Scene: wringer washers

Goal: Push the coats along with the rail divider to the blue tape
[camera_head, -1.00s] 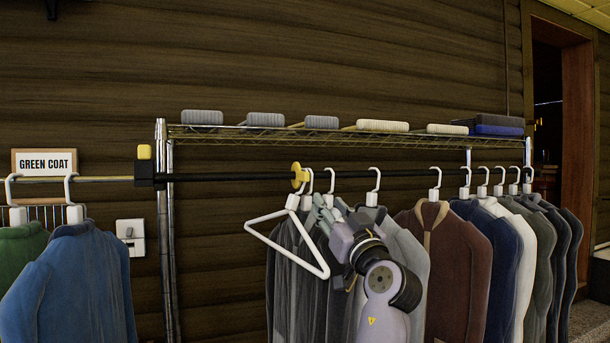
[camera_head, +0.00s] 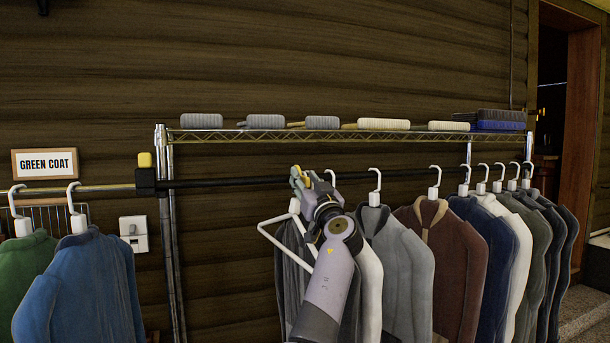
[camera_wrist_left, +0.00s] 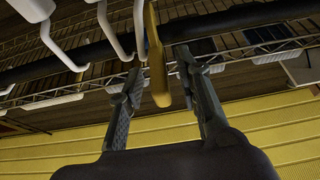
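The yellow rail divider (camera_head: 295,174) hangs on the black rail (camera_head: 240,180), largely covered by my left gripper (camera_head: 303,178). In the left wrist view, the yellow divider (camera_wrist_left: 158,60) lies between the two fingers of my left gripper (camera_wrist_left: 160,75). The fingers are apart, one on each side; I see a gap beside the right finger, and contact on the left is unclear. To the right of the divider hang coats, including a striped dark one (camera_head: 290,265), a grey one (camera_head: 405,255) and a brown one (camera_head: 450,260). I cannot make out any blue tape. My right gripper is not in view.
A wire shelf (camera_head: 250,136) with rolled and folded cloths runs above the rail. A green (camera_head: 30,270) and a blue coat (camera_head: 85,290) hang left of the upright post (camera_head: 163,230). The rail between post and divider is bare.

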